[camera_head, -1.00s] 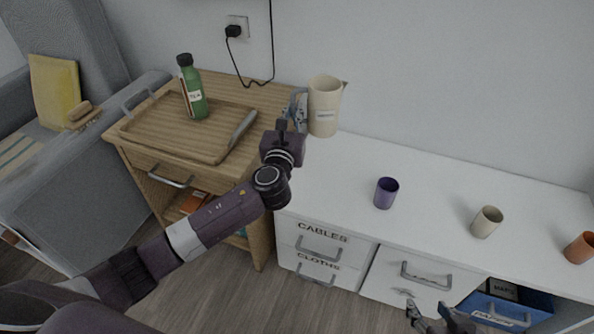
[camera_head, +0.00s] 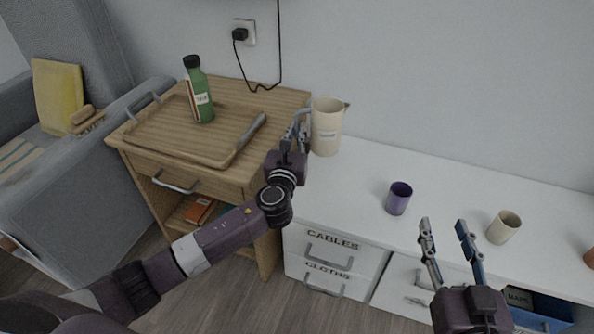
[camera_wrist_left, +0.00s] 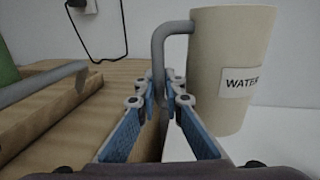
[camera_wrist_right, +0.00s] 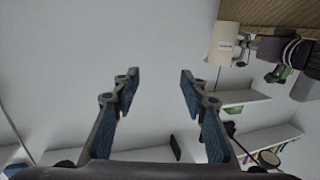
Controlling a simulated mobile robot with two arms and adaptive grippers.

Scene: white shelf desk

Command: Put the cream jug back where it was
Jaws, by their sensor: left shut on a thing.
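The cream jug (camera_head: 326,130) is upright at the left end of the white desk (camera_head: 360,165), beside the wooden cabinet. In the left wrist view the jug (camera_wrist_left: 228,60) shows a "WATER" label and a grey handle. My left gripper (camera_head: 300,126) is shut on that handle, at the jug's left side. The jug's base is at or just above the desk top; I cannot tell if it touches. My right gripper (camera_head: 446,226) is open and empty in front of the desk, near the cups. The jug (camera_wrist_right: 224,44) also shows in the right wrist view.
A purple cup (camera_head: 398,200) and a cream cup (camera_head: 503,228) stand on the desk right of the jug. The wooden cabinet (camera_head: 285,97) bears a tray (camera_head: 150,135) and a green bottle (camera_head: 201,100). Bare desk lies between jug and purple cup.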

